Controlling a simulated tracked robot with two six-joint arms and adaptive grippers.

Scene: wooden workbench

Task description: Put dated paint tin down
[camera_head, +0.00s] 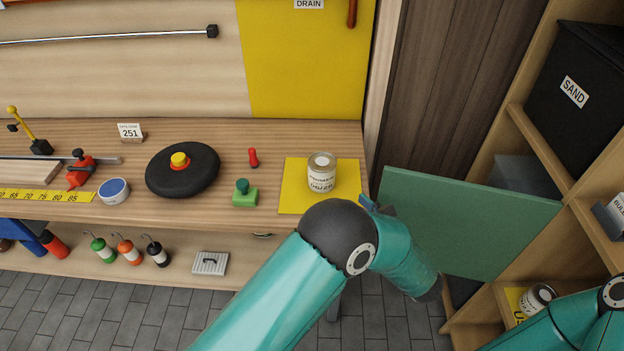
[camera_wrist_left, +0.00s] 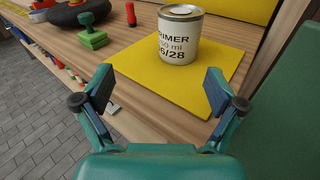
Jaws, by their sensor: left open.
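A small paint tin (camera_head: 321,172) stands upright on a yellow square mat (camera_head: 292,198) at the right end of the wooden bench. In the left wrist view, the tin (camera_wrist_left: 180,38) shows black print reading "…IMER", "50 ml" and "6/28", partly cut off. My left gripper (camera_wrist_left: 160,84) is open and empty, its fingers apart on the near side of the tin and not touching it. In the head view, my left arm hides most of this gripper (camera_head: 376,207). A second tin (camera_head: 537,298) is tilted in the picture at the lower right shelf. My right gripper is out of view.
A green panel (camera_head: 460,225) stands just right of the bench. A green block (camera_head: 245,194), a red peg (camera_head: 253,157) and a black disc (camera_head: 182,170) lie left of the mat. Shelves with a black SAND bin (camera_head: 580,85) rise at right.

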